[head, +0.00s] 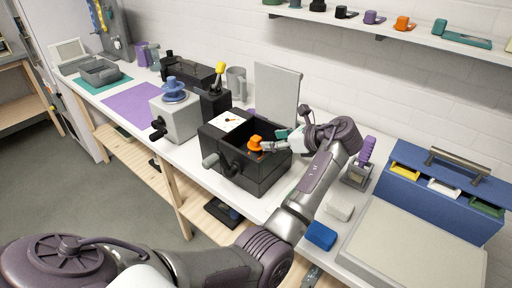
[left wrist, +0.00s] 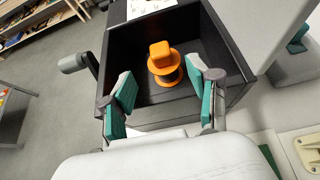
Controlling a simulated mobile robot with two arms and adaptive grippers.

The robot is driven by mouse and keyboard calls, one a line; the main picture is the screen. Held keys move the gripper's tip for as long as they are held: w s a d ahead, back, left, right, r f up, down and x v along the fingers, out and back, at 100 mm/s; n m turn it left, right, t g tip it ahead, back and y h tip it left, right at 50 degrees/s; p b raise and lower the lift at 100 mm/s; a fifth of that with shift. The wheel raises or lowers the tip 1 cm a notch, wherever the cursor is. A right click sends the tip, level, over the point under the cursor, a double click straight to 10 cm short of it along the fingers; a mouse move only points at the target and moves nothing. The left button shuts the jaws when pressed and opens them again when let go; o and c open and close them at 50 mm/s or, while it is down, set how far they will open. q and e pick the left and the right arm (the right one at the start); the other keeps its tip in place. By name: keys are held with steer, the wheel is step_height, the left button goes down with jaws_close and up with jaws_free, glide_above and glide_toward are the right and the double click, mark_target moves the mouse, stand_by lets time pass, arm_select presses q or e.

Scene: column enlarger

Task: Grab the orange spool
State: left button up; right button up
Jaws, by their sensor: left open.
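The orange spool (head: 255,143) stands in an open black box (head: 245,177) on the bench in the head view. In the left wrist view the orange spool (left wrist: 163,62) stands upright on the floor of the black box (left wrist: 122,55). My left gripper (head: 270,140) reaches over the box from the right. In the left wrist view my left gripper (left wrist: 158,88) is open, with teal pads on either side below the spool in the picture. Nothing is between the fingers, and the spool lies just beyond the fingertips. My right gripper is not in view.
A crank handle (head: 211,160) sticks out from the box's left side. A grey panel (head: 277,92) stands behind it. A grey machine with a blue top (head: 175,92) stands left. A blue case (head: 445,190) and a purple-handled tool (head: 366,152) are right.

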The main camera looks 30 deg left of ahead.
mark_target(260, 139)
arm_select(q)
steer(key=shift+a+f, duration=0.3)
steer(key=shift+a, duration=0.2)
steer(key=shift+w+a+f, duration=0.15)
steer(key=shift+w, duration=0.05)
steer(key=p+x, duration=0.1)
steer(key=x, duration=0.3)
steer(key=shift+s+a+r+p, duration=0.1)
steer(key=shift+a+r+p, duration=0.15)
steer(key=shift+p, duration=0.1)
steer(key=shift+a+f, duration=0.35)
steer(key=shift+a, duration=0.1)
steer(key=shift+d, duration=0.1)
steer(key=shift+c, duration=1)
jaws_close()
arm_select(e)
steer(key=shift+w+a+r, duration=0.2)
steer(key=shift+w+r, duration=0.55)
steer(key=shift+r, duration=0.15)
